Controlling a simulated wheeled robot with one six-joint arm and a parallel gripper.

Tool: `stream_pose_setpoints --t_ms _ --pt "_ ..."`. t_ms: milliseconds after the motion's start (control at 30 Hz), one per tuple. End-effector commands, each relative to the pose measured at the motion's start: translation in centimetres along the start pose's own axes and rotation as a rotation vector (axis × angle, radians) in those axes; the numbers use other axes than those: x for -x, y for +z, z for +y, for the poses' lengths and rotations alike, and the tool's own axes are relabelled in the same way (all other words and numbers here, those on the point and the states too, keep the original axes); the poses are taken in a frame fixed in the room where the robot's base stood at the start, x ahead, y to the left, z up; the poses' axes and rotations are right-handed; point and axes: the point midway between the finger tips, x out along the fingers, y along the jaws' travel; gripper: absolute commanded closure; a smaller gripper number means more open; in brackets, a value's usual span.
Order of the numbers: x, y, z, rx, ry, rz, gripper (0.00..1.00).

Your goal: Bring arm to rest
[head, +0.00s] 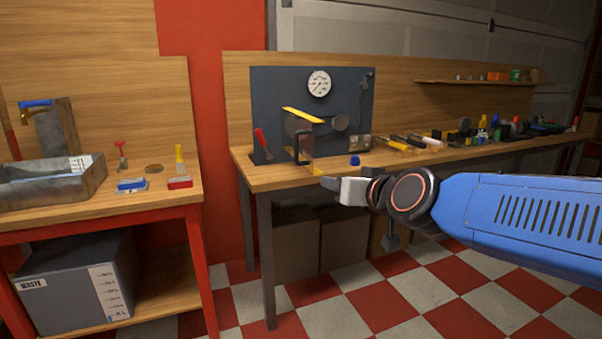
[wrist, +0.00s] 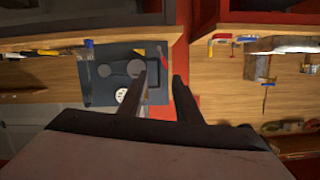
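My arm (head: 520,213) reaches in from the right of the head view, its blue link roughly level. My gripper (head: 328,184) points left in front of the bench with the gauge panel. In the wrist view its two dark fingers (wrist: 161,80) stand apart, with nothing held between them. The wrist view is upside down, and the panel (wrist: 105,62) shows beyond the fingers. I cannot tell the exact gap between my gripper and the bench edge.
The dark panel (head: 268,92) with a round gauge (head: 319,83) stands on the wooden bench (head: 262,182). Several tools lie to its right. A left bench holds a grey basin (head: 50,190), brushes and a waste bin (head: 75,285) below.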

Motion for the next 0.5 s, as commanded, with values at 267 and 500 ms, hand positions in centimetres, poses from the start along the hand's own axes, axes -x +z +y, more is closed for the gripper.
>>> stream_pose_setpoints --t_ms 267,500 --pt "8.7 11.5 6.2 0.007 0.07 -0.358 0.69" --pt "17.8 21.1 11.3 -0.036 0.235 -0.664 0.69"
